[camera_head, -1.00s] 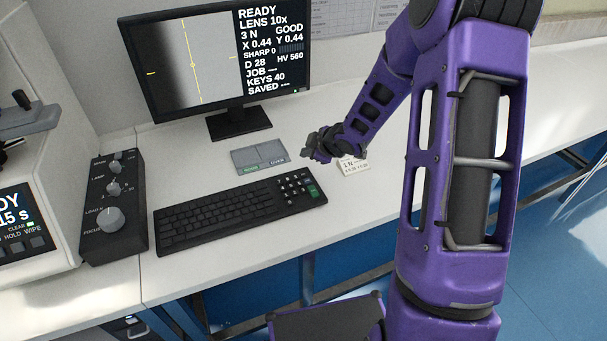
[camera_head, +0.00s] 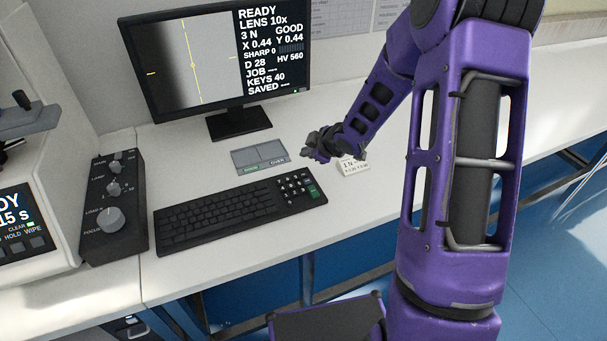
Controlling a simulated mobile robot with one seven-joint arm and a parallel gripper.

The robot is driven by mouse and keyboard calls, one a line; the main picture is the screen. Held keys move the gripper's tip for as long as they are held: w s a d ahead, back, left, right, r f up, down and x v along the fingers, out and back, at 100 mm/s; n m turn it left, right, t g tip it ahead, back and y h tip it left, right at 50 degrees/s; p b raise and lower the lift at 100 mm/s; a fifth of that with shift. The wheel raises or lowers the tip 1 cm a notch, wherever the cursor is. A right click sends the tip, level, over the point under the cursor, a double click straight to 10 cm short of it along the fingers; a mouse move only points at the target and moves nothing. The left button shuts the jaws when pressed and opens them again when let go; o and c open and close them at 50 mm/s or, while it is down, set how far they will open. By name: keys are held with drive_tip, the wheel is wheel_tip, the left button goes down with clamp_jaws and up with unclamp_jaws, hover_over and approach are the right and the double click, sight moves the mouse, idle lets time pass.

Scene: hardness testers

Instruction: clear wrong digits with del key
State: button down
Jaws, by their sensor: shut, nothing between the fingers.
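The black keyboard (camera_head: 225,213) lies on the white bench, with a number pad (camera_head: 296,188) at its right end that has light-marked keys and a green key. The lettering on the keys is too small to read, so I cannot tell which is the del key. The monitor (camera_head: 215,58) stands behind it and reads READY, LENS 10x, 3 N, GOOD, D 28, HV 560, JOB with dashes, KEYS 40 and SAVED with dashes. My gripper (camera_head: 309,154) is shut and empty, above the bench just behind the number pad, apart from the keys.
A grey two-part pad (camera_head: 259,157) lies between monitor and keyboard. A small white card (camera_head: 352,166) stands beside my gripper. A black knob box (camera_head: 113,205) and a white tester (camera_head: 35,205) stand at left. The bench's front edge runs below the keyboard.

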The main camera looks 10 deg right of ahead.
sight(305, 179)
drive_tip(key=r+m, duration=0.1)
drive_tip(key=m, duration=0.5)
drive_tip(key=r+m+p, duration=0.1)
drive_tip(key=m, duration=0.5)
drive_tip(key=r+m+p, duration=0.1)
drive_tip(key=m, duration=0.5)
drive_tip(key=shift+s+a+r+m+h, duration=0.2)
drive_tip(key=shift+a+r+m+h, duration=0.1)
drive_tip(key=shift+r+m+h, duration=0.1)
drive_tip(key=shift+f, duration=0.1)
wheel_tip(305, 179, down, 9)
drive_tip(key=b, duration=0.7)
idle(0.7)
drive_tip(key=shift+f+b, duration=0.25)
drive_tip(key=shift+b, duration=0.15)
